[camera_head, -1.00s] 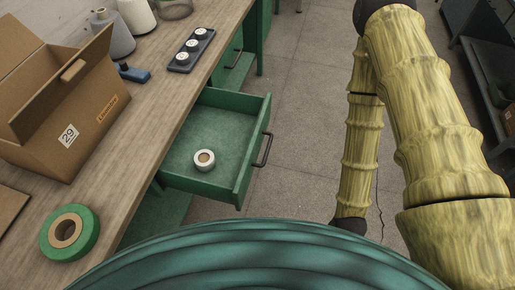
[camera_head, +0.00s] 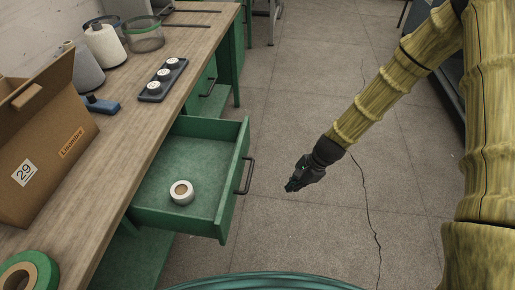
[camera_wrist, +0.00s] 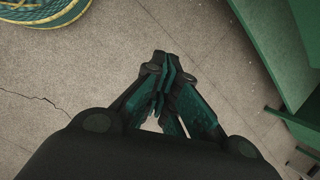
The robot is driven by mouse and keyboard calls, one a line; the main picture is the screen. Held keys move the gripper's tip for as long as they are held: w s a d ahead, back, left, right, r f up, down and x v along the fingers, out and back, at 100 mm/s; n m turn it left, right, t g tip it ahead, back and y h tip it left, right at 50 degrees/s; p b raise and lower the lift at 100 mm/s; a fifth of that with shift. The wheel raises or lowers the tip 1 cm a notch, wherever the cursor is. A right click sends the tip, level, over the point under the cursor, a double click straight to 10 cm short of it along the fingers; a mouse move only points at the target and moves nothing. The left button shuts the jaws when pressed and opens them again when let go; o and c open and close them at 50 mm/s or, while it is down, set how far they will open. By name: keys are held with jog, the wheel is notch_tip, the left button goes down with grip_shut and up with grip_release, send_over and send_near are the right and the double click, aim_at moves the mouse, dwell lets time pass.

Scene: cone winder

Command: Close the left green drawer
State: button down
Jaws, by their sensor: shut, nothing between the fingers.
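The green drawer (camera_head: 192,165) under the wooden workbench is pulled well out, with a dark bar handle (camera_head: 247,175) on its front panel. A white roll with a brown core (camera_head: 182,192) lies inside it. My gripper (camera_head: 291,187) is shut and empty, in the air to the right of the drawer front and apart from the handle. In the wrist view, my gripper (camera_wrist: 166,58) shows its fingers together over the bare floor. Green panels (camera_wrist: 280,50) stand at the right of that view; I cannot tell for sure which part is the drawer.
The workbench (camera_head: 110,160) carries a cardboard box (camera_head: 45,150), a green tape roll (camera_head: 45,268), a dark tray of white rolls (camera_head: 163,80) and yarn cones (camera_head: 104,46). A second green drawer front with a handle (camera_head: 208,88) is farther back. The floor right of the drawer is clear.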

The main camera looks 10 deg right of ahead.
jog(key=w+r+m+t+y+b, duration=0.2)
jog(key=w+r+m+y+b, duration=0.3)
jog(key=w+r, duration=0.9)
jog(key=p, duration=0.3)
send_near(248, 146)
notch_tip(248, 146, down, 2)
jog(key=shift+w+a+f+m+h, duration=0.1)
jog(key=shift+a+m+h, duration=0.1)
jog(key=shift+a, duration=0.7)
jog(key=shift+w+a+f+m+h, duration=0.1)
jog(key=shift+a+h, duration=0.1)
jog(key=shift+a, duration=0.65)
jog(key=shift+a+r, duration=0.1)
jog(key=shift+a, duration=0.05)
